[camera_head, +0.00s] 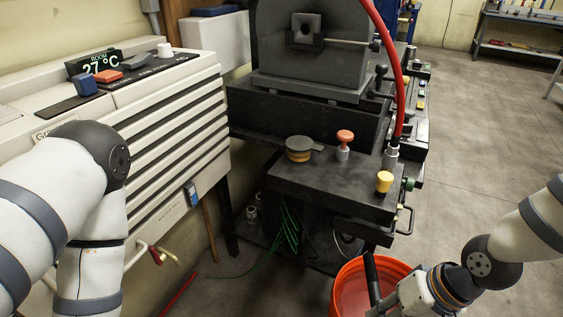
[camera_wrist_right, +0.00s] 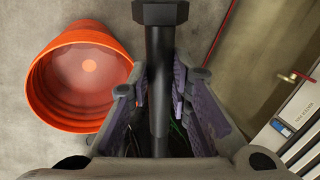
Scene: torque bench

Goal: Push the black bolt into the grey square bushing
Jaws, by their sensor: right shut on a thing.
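The black bolt (camera_wrist_right: 160,50) stands between the fingers of my right gripper (camera_wrist_right: 163,85) in the right wrist view, its hex head at the top edge. My right gripper is shut on its shank. In the head view the bolt (camera_head: 371,278) shows as a dark rod, tilted slightly, in front of the orange bucket. A square piece with a dark hole (camera_head: 305,29), which looks like the grey square bushing, sits on the face of the dark machine at the top, well away from the bolt. My left arm is at the left; its gripper is out of view.
The orange bucket (camera_head: 350,290) is on the floor beside my right gripper. A black bench (camera_head: 330,190) carries a red knob (camera_head: 345,138), a yellow knob (camera_head: 384,181) and a round lidded tin (camera_head: 299,150). A red hose (camera_head: 397,70) hangs at the machine's right. Floor at right is clear.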

